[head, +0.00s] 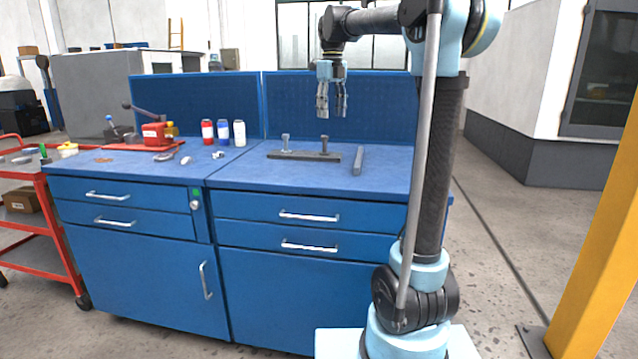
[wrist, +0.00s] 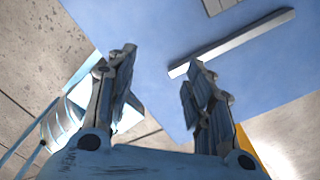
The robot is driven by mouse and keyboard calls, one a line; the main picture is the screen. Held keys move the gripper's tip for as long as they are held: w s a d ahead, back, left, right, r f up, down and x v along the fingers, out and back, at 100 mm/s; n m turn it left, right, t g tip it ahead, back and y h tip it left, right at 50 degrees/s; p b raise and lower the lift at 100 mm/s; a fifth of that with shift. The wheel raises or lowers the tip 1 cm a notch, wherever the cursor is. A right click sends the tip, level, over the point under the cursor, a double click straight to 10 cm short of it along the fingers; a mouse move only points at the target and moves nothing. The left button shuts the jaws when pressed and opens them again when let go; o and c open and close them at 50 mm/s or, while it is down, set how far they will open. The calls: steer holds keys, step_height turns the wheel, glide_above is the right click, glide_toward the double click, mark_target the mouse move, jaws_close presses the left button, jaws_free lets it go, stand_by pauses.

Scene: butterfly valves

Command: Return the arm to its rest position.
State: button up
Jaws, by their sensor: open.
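My gripper (head: 331,100) hangs pointing down from my raised arm, above the right half of the blue workbench (head: 385,176). Its fingers are apart and nothing is between them. The wrist view also shows the open fingers of my gripper (wrist: 160,88), with the blue bench top (wrist: 150,30) and the floor below. No valve is clearly recognisable in either view.
A dark bar with two upright bolts (head: 300,155) and a loose grey bar (head: 358,160) lie on the bench below my gripper. A red vise (head: 154,134) and several bottles (head: 223,131) stand left. A red cart (head: 45,205) is far left; a yellow post (head: 597,225) stands right.

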steer(key=s+d+f+n+t, duration=0.1)
steer(key=s+d+f+n, duration=0.4)
steer(key=s+f+n, duration=0.4)
steer(key=s+d+f+n, duration=0.5)
steer(key=s+n, duration=0.1)
steer(key=s, duration=0.4)
steer(key=s+d+f+n, duration=0.2)
steer(key=s+f+n, duration=0.5)
steer(key=f, duration=0.3)
steer(key=s+d+f+n+t, duration=0.1)
steer(key=s+d+f+n, duration=0.1)
steer(key=s+f+n, duration=0.5)
step_height(320, 180, down, 4)
steer(key=shift+s+d, duration=0.25)
steer(key=shift+s, duration=0.85)
steer(key=shift+w+f, duration=0.2)
steer(key=shift+w, duration=0.2)
